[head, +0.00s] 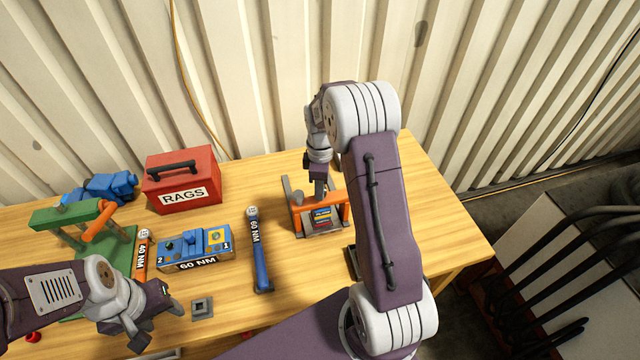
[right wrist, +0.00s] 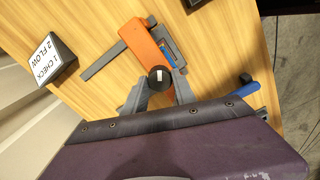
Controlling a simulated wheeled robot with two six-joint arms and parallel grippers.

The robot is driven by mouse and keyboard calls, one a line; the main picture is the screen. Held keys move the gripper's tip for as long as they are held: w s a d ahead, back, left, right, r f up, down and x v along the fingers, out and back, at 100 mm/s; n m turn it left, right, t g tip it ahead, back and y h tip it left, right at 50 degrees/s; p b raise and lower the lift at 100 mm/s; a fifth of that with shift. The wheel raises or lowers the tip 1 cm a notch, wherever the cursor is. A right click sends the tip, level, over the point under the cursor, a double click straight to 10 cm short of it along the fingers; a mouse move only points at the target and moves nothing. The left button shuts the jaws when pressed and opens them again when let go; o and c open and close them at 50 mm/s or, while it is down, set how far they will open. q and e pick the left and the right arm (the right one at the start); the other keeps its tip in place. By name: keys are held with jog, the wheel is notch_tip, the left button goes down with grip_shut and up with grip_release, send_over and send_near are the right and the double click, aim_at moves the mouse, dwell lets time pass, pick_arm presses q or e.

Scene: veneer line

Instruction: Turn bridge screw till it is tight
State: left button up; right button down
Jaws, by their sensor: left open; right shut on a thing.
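The orange bridge (right wrist: 147,48) shows in the right wrist view, with a dark round screw head (right wrist: 158,73) bearing a white mark at its near end. My right gripper (right wrist: 160,88) is shut on this screw head, one grey finger on each side. In the head view the orange bridge (head: 333,199) stands on a grey base at the right of the table, and my right gripper (head: 320,189) reaches down to it from above. The screw is hidden there. My left gripper (head: 155,322) is open and empty over the table's front left.
A blue 60 NM wrench (head: 259,255), a blue block (head: 195,246) marked 60 NM and an orange 40 NM wrench (head: 141,254) lie left of the bridge. A sign block (right wrist: 53,60) stands near the bridge.

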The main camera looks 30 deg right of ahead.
jog(key=m+p, duration=0.1)
jog(key=m, duration=0.4)
jog(key=shift+d+r+m, duration=0.1)
jog(key=shift+m, duration=0.2)
jog(key=m+p, duration=0.1)
jog(key=m, duration=0.4)
jog(key=shift+m, duration=0.3)
jog(key=c, duration=1)
grip_release()
jog(key=shift+s, duration=0.1)
notch_tip(320, 180, up, 9)
jog(key=shift+b, duration=0.85)
